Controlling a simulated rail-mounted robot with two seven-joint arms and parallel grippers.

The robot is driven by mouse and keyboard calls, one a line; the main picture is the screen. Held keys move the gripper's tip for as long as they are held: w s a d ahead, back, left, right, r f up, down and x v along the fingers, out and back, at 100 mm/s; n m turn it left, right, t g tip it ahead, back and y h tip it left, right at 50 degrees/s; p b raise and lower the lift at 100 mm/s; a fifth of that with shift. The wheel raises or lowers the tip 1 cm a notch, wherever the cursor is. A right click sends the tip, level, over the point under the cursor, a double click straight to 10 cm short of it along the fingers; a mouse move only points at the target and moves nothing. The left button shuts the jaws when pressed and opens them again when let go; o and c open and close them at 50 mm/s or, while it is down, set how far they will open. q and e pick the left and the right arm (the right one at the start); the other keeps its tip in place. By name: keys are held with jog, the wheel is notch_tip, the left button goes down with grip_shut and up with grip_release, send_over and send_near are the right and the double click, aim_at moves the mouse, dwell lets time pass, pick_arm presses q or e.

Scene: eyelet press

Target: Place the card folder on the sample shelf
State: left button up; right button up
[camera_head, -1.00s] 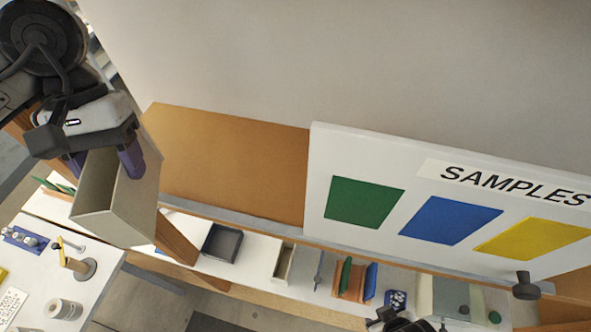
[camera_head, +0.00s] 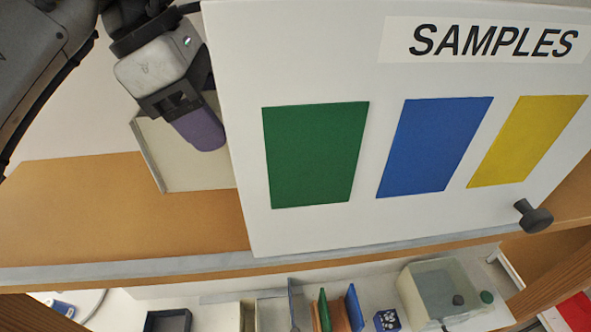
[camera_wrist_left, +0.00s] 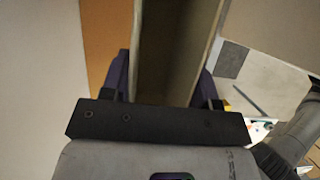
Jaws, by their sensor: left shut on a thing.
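The card folder (camera_head: 183,165) is a pale grey-beige, open-topped narrow box. In the head view it is at the upper left, partly hidden behind the left edge of the SAMPLES panel (camera_head: 300,55). My left gripper (camera_head: 200,125) is shut on it, with one purple finger against its near side. The left wrist view shows the folder (camera_wrist_left: 208,30) between both fingers (camera_wrist_left: 163,85). The sample shelf (camera_head: 110,215) is an orange-brown board with a grey front edge. The folder is at the shelf; I cannot tell whether its base touches the board. My right gripper is out of view.
The board's left part is bare.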

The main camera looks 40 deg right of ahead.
pick_arm(q)
jog(key=shift+s+d, duration=0.1)
jog(key=shift+d, duration=0.2)
jog(key=w+a+f+p, duration=0.1)
jog(key=w+a+p, duration=0.1)
jog(key=a, duration=0.3)
jog(key=w+a+f+p, duration=0.1)
jog(key=w+a, duration=0.3)
jog(key=a, duration=0.1)
jog(key=w+a+f+p, duration=0.1)
jog(key=w+a+p, duration=0.1)
jog(key=w+a, duration=0.2)
jog(key=shift+w+a+f+p, duration=0.1)
jog(key=shift+a+f+p, duration=0.2)
jog(key=shift+a, duration=0.15)
jog(key=shift+f, duration=0.15)
jog(key=o, duration=1.1)
jog(key=shift+o, duration=0.2)
